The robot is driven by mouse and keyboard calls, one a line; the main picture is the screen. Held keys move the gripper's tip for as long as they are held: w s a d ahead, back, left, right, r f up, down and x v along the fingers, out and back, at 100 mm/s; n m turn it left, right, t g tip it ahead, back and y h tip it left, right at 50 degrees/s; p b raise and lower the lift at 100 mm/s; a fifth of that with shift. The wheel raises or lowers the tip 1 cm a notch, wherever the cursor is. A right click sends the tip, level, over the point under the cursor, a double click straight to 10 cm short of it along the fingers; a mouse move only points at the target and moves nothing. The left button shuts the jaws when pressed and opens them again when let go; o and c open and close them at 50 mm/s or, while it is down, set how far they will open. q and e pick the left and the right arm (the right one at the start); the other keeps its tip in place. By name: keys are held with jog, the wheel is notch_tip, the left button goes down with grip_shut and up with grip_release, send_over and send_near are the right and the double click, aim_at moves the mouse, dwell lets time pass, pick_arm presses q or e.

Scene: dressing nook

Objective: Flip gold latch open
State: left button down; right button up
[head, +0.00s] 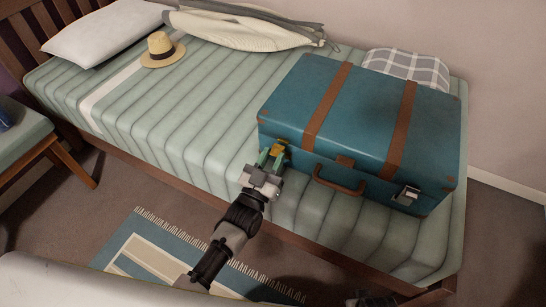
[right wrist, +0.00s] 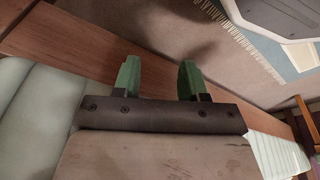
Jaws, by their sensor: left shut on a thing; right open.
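A blue suitcase (head: 380,122) with brown straps lies closed on the bed. The gold latch (head: 282,143) is on its front at the left end, mostly hidden by my gripper. A silver latch (head: 407,195) is on the front at the right end. My left gripper (head: 270,156), with green fingers, is shut on the gold latch. I cannot tell the latch's angle. My right gripper (right wrist: 159,82) shows in the right wrist view, open and empty, over the bed's edge and the floor.
The bed (head: 190,110) has a wooden side rail (head: 160,180). A straw hat (head: 161,48), a white pillow (head: 105,30), a garment (head: 245,27) and a checked cushion (head: 408,66) lie on it. A brown handle (head: 338,182) is between the latches. A blue rug (head: 130,235) lies on the floor.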

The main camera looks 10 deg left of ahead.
jog(key=shift+w+r, duration=0.2)
jog(key=shift+r, duration=0.3)
